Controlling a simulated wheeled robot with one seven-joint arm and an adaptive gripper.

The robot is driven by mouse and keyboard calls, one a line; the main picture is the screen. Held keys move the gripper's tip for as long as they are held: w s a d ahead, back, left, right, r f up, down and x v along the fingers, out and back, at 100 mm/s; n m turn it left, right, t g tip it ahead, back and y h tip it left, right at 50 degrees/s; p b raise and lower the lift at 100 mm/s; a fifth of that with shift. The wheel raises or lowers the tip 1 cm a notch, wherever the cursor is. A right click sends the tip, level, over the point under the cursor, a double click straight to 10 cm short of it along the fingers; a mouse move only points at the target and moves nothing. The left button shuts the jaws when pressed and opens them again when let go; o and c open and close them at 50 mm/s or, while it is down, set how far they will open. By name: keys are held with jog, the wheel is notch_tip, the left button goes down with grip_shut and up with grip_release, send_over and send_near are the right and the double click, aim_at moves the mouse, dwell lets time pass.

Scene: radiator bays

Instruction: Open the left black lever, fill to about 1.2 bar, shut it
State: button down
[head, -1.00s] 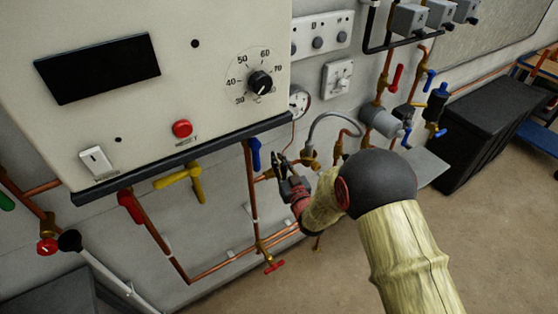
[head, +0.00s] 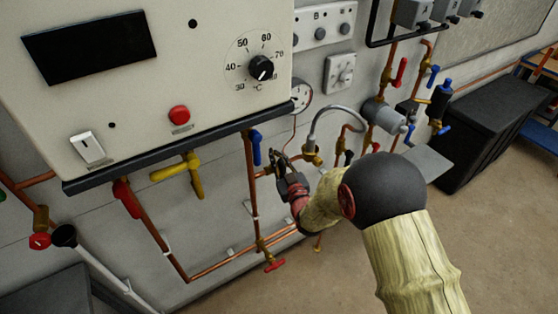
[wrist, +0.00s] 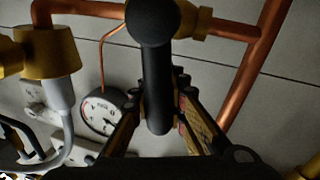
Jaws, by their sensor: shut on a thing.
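The left black lever (wrist: 157,88) shows in the wrist view, hanging down from its round hub, across the line of the copper pipe behind it. My gripper (wrist: 156,112) is shut on it, one finger on each side. In the head view my gripper (head: 281,166) is at the brass fitting left of the grey filling hose (head: 336,110), and it hides the lever there. The round pressure gauge (head: 301,95) is above my gripper. It also shows in the wrist view (wrist: 101,112), left of the lever, its needle too small to read surely.
A blue lever (head: 256,147) on a vertical copper pipe is close left of my gripper. The boiler casing (head: 200,75) overhangs at the upper left. Open floor (head: 320,280) lies below.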

jog(key=shift+s+a+f+n+y+b, duration=0.25)
jog(key=shift+a+n+b, duration=0.2)
jog(key=shift+n+b, duration=0.65)
jog(key=shift+s+a+f+n+y+b, duration=0.1)
jog(key=shift+s+a+n+b, duration=0.3)
jog(key=shift+n+b, duration=0.7)
jog(key=c, duration=1.8)
grip_release()
jog(key=shift+m, duration=0.3)
jog(key=shift+o, duration=0.2)
jog(key=shift+r, duration=0.1)
jog(key=v, duration=1.2)
jog(key=shift+f, duration=0.2)
jog(key=shift+a, duration=0.1)
